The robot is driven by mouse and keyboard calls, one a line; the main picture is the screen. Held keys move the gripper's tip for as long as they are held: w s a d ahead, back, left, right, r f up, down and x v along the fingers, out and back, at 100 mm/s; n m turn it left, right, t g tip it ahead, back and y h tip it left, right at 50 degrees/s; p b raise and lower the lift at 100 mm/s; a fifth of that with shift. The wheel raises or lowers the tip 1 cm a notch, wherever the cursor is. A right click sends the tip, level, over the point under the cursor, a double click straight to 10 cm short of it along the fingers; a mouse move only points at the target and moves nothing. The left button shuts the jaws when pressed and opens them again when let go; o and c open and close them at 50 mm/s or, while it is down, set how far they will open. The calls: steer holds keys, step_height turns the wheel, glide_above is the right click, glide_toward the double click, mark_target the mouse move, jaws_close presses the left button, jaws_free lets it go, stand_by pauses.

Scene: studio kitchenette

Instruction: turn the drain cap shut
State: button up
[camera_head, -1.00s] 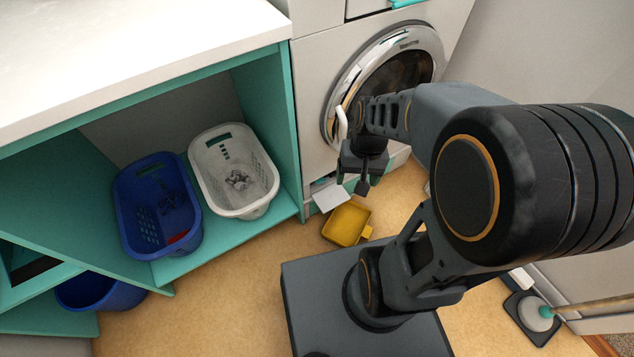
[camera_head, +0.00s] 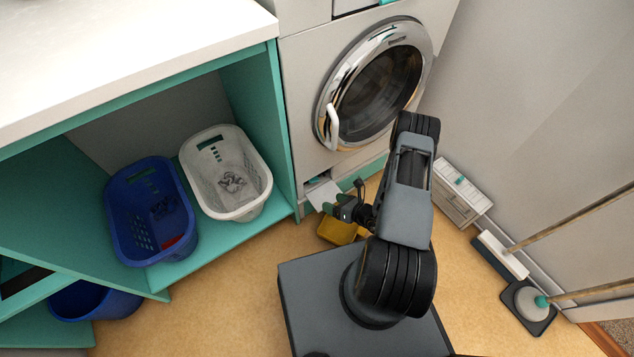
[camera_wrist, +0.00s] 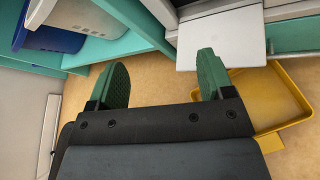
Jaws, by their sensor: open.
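The drain cap itself does not show in either view. An opened white flap (camera_head: 322,194) sticks out low at the front of the washing machine (camera_head: 310,85); it also shows in the wrist view (camera_wrist: 222,38). My gripper (camera_head: 337,206) is low in front of the machine, beside the flap and above a yellow tray (camera_head: 335,231). In the wrist view my gripper (camera_wrist: 160,72) has its two green fingers spread with only floor and cabinet edge between them. The right finger overlaps the flap's lower edge in the picture; I cannot tell whether they touch.
The yellow tray (camera_wrist: 276,104) lies on the floor at the right. A teal cabinet (camera_head: 283,140) with a blue basket (camera_head: 125,230) and a white basket (camera_head: 225,205) stands left. A small white drawer unit (camera_head: 458,192) and mops are along the right wall. Bare floor lies between.

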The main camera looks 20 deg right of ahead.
mark_target(315, 181)
steer(key=w+a+f+b, duration=0.1)
steer(key=w, duration=0.3)
steer(key=w+a+f+m+t+h+b, duration=0.1)
steer(key=w+f+b, duration=0.1)
steer(key=w, duration=0.3)
steer(key=w+a+f+m+h+b, duration=0.1)
steer(key=w+f, duration=0.1)
steer(key=w, duration=0.2)
steer(key=shift+w+f+b, duration=0.2)
steer(key=shift+f+b, duration=0.05)
steer(key=shift+b, duration=0.15)
steer(key=shift+c, duration=0.4)
steer(key=c, duration=0.8)
steer(key=shift+c, duration=0.2)
